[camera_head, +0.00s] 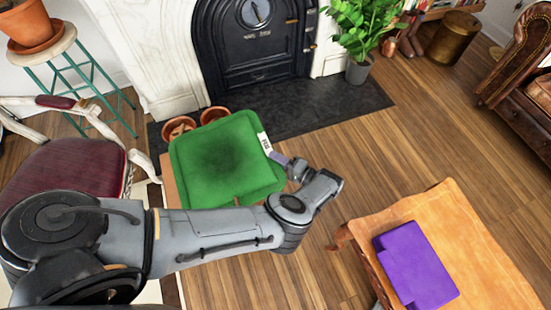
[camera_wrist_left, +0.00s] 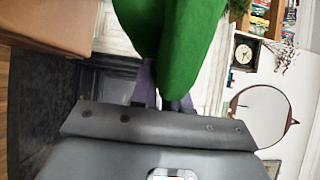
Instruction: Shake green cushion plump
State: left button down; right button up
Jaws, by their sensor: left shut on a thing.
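The green cushion (camera_head: 222,165) is square, with a darker patch in its middle and a white tag (camera_head: 264,144) on its right edge. My left gripper (camera_head: 279,159) is shut on that right edge, close to the tag. The left arm reaches across the front of the picture, below the cushion. In the left wrist view the cushion (camera_wrist_left: 180,40) hangs between the finger ends of the gripper (camera_wrist_left: 163,92). My right gripper is not in view.
A tan surface (camera_head: 169,181) shows behind the cushion's left edge. A red armchair (camera_head: 65,170) stands left. A wooden table (camera_head: 450,215) with a flat purple thing (camera_head: 415,265) is at lower right. Terracotta pots (camera_head: 179,127) sit by the hearth. Wooden floor (camera_head: 375,155) is clear between.

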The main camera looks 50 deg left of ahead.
pick_arm(q)
jog(key=shift+r+p, duration=0.6)
jog(key=shift+r, duration=0.55)
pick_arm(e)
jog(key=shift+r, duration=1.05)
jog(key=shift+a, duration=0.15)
